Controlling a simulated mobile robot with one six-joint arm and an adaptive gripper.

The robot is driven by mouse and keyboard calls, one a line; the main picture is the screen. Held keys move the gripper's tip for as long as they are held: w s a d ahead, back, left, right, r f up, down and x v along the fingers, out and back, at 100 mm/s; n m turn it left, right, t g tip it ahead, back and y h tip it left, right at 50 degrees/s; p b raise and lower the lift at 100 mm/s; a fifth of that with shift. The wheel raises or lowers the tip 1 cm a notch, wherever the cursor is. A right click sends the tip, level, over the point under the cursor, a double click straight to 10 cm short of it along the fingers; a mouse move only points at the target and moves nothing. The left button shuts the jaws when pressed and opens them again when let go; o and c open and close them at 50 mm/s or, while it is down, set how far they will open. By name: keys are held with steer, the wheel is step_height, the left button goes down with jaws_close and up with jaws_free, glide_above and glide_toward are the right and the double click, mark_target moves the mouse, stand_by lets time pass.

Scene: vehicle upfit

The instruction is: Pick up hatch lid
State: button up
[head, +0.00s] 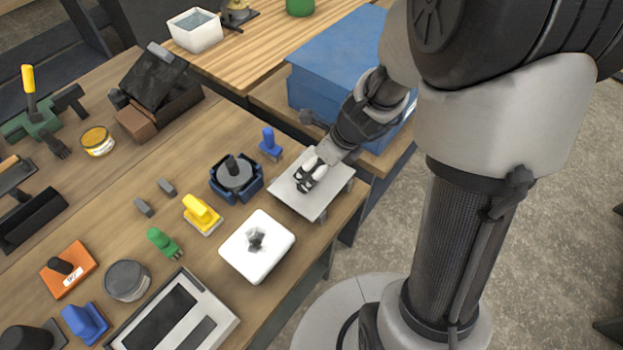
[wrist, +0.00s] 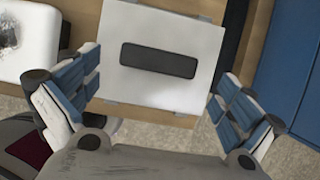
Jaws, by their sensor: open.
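The hatch lid appears to be the flat pale grey plate (head: 318,207) at the right edge of the workbench. It also shows in the wrist view as a white plate (wrist: 165,28) with a dark bar handle (wrist: 160,61) across its middle. In the head view the handle is mostly hidden by my gripper (head: 310,178), which is over the plate. In the wrist view my gripper (wrist: 157,88) is open, with one blue-padded finger on each side of the handle and well apart from it. Nothing is between the fingers but the view of the plate.
A white square block with a dark knob (head: 257,247) stands close to the plate. A dark blue round holder (head: 236,178), a blue-handled piece (head: 270,144) and a yellow one (head: 202,215) are nearby. A large blue box (head: 335,75) stands behind my gripper. Open floor lies to the right.

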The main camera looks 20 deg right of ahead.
mark_target(312, 170)
steer(key=b+x, duration=0.3)
steer(key=x, duration=0.2)
steer(key=shift+w+a, duration=0.2)
steer(key=c, duration=1.5)
